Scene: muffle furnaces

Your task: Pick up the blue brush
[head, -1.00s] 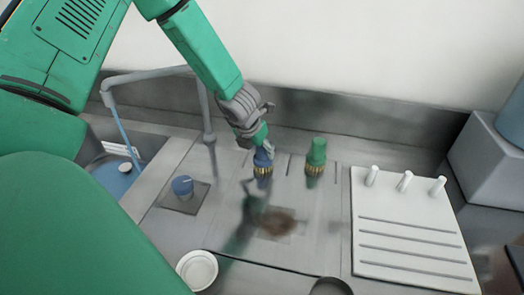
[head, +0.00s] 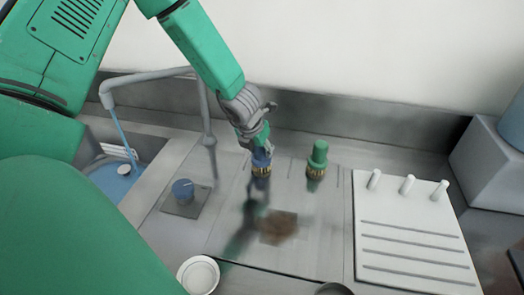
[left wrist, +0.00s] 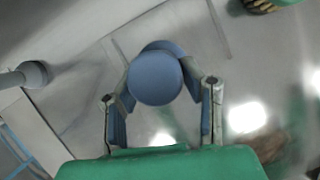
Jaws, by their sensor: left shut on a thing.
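The blue brush (head: 261,162) has a blue top and a tan bristle band low down. It stands upright at the back of the metal counter. My left gripper (head: 258,149) reaches down from above and is shut on its blue top. In the left wrist view the round blue top of the brush (left wrist: 156,76) sits between the two fingers of the left gripper (left wrist: 163,100). The bristles are hidden there. I cannot tell whether the brush touches the counter. My right gripper is not in view.
A green brush (head: 317,160) stands just right of the blue one. A white rack (head: 410,228) with pegs is at the right. A brown patch (head: 278,227) marks the counter.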

